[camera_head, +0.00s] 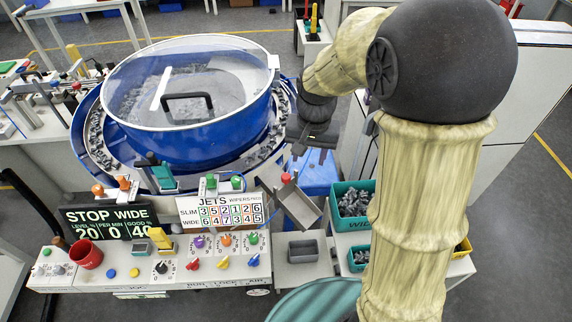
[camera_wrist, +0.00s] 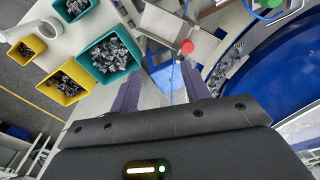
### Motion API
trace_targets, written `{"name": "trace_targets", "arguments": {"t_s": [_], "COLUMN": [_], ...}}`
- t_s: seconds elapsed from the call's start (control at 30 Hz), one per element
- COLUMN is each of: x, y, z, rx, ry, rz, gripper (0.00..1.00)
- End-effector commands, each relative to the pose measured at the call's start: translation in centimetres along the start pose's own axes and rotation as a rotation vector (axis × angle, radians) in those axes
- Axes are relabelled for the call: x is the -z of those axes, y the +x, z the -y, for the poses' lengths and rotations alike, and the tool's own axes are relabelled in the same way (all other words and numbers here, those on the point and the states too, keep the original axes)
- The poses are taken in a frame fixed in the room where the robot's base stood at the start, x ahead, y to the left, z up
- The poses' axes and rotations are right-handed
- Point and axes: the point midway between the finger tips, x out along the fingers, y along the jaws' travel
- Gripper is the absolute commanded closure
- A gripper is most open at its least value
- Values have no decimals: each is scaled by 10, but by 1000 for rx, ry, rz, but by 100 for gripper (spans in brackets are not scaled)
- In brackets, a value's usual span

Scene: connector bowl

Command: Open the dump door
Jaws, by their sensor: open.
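A tilted grey metal flap or chute (camera_head: 299,207) with a red knob (camera_head: 286,178) stands right of the JETS sign. No label marks it as the dump door. In the wrist view the metal piece (camera_wrist: 162,22) and red knob (camera_wrist: 186,47) lie ahead of my fingertips, toward the upper right. My gripper (camera_head: 309,156) is open and empty, beside the right edge of the blue bowl and above the knob. In the wrist view my gripper (camera_wrist: 160,82) has its two dark fingers apart, with nothing between them touching. The knob is apart from both fingers.
The large blue bowl (camera_head: 180,140) with a clear lid stands close to my gripper's left. Teal bins (camera_head: 339,222) of grey parts and yellow bins (camera_wrist: 72,88) stand to the right of the chute. The control panel (camera_head: 125,275) and a grey tray (camera_head: 303,251) lie in front.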

Motion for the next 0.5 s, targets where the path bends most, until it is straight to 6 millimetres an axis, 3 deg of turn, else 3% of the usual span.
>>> {"name": "trace_targets", "arguments": {"t_s": [0.03, 0.2, 0.5], "x": [13, 35, 40], "y": [-16, -37, -40], "z": [17, 52, 63], "rx": [-6, -32, -42], "ry": [24, 111, 143], "rz": [17, 63, 78], "gripper": [53, 53, 53]}}
